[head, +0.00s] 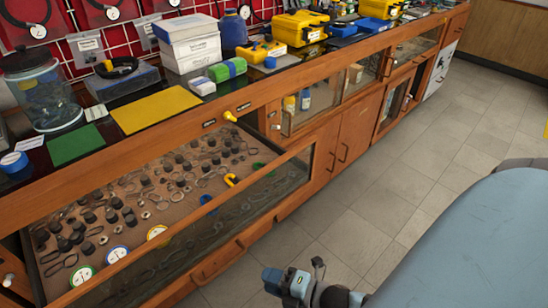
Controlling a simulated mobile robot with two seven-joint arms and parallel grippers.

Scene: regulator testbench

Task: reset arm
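My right gripper (296,283) shows at the bottom edge, right of centre, over the grey tiled floor. It is small and partly cut off, so I cannot tell whether its fingers are open or shut. Nothing can be seen held in it. It is apart from the wooden bench, out in front of the cabinet doors. My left gripper is not in view.
A wooden bench (262,97) runs from lower left to upper right. Its glass-fronted drawer (200,254) holds gauges and many small parts. Yellow cases (299,28), white boxes (190,50) and a glass jar (43,92) stand on top. Tiled floor (400,175) is clear.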

